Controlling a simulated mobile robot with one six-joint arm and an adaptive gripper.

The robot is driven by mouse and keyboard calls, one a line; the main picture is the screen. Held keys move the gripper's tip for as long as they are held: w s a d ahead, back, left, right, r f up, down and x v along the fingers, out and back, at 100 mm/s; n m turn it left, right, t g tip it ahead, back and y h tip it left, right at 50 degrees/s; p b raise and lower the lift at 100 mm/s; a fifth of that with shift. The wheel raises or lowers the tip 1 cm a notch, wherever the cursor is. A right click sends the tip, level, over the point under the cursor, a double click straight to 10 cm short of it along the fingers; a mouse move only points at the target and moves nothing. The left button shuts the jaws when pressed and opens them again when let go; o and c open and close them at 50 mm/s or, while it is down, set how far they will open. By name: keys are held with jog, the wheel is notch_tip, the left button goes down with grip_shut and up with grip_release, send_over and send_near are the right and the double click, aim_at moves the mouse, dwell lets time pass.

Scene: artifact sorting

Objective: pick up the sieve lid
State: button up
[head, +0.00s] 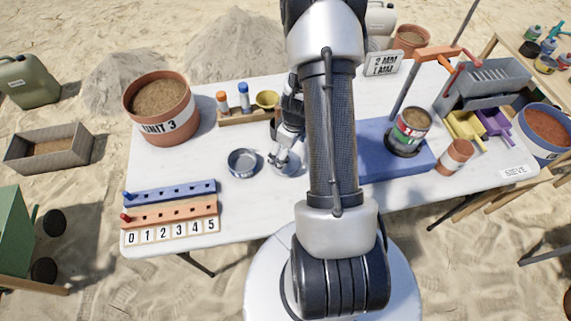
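A flat, pale round disc (291,170), which looks like the sieve lid, lies on the white table left of my arm. My gripper (278,161) points down over its left part and hides some of it. The fingers are small here. I cannot tell whether they are apart or closed, or whether they touch the disc. A shallow round metal pan (243,163) with a raised rim sits just to the left, apart from the disc.
A wooden rack (240,117) with bottles and a yellow funnel stands behind my gripper. A terracotta pot marked UNIT 3 (162,108) is at the back left. Numbered peg rails (170,212) lie at the front left. A soil-filled container (413,122) stands on the blue mat (375,160).

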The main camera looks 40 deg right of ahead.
aim_at(286, 160)
jog(key=f, duration=0.1)
jog(key=f+b, duration=0.1)
jog(key=f, duration=0.1)
jog(key=w+f+b, duration=0.1)
jog(key=f, duration=0.1)
jog(key=shift+f, duration=0.15)
jog(key=shift+c, duration=0.5)
jog(key=shift+s, duration=0.1)
jog(key=c, duration=0.8)
jog(key=shift+s+a, duration=0.15)
jog(key=c, duration=0.7)
